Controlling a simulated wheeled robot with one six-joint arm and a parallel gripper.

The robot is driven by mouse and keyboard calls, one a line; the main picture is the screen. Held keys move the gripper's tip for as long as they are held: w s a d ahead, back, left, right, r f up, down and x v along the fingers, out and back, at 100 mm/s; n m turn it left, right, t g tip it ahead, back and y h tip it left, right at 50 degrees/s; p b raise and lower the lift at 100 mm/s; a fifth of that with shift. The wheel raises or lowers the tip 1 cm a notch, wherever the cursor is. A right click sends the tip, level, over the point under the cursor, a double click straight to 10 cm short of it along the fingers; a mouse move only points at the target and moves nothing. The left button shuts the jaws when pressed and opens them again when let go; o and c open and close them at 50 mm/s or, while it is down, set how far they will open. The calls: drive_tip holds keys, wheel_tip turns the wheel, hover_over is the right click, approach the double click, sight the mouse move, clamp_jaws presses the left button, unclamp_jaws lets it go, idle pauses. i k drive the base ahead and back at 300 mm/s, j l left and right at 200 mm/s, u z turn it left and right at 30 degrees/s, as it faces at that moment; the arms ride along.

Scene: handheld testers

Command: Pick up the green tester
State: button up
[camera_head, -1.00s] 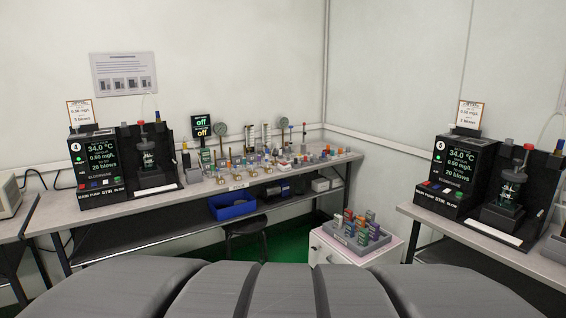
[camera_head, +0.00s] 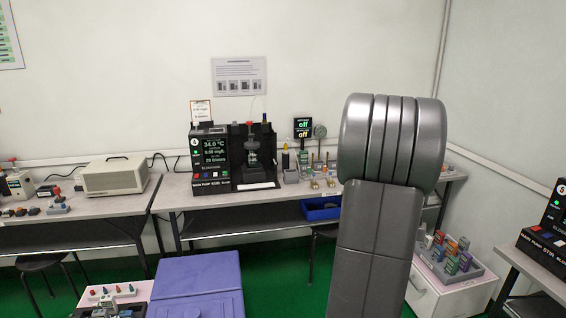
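A grey rack (camera_head: 472,275) of small handheld testers in several colours stands on a white cabinet (camera_head: 452,299) at the lower right. A tester that looks green (camera_head: 451,266) stands among orange, purple and blue ones, though it is small and hard to make out. My grey arm rises in front of the bench and covers the area just left of the rack. My gripper is not in view, so I cannot see whether it holds anything.
A long bench (camera_head: 180,187) along the back wall carries a black test station (camera_head: 209,160), with a blue bin (camera_head: 322,208) below it. A purple-topped cabinet (camera_head: 198,275) stands at the lower left. Another bench (camera_head: 515,262) is at the right edge. Green floor shows between.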

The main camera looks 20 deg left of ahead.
sight(303, 156)
drive_tip(key=i+u, duration=0.15)
drive_tip(key=u, duration=0.25)
drive_tip(key=i+u, duration=0.2)
drive_tip(key=u, duration=0.15)
drive_tip(key=i+l+u, duration=0.35)
drive_tip(key=i+l, duration=0.2)
drive_tip(key=i, duration=0.15)
drive_tip(key=i+l+u, duration=0.3)
drive_tip(key=i+l, duration=0.9)
drive_tip(key=l, duration=0.15)
drive_tip(key=i+l, duration=0.55)
drive_tip(key=l, duration=0.1)
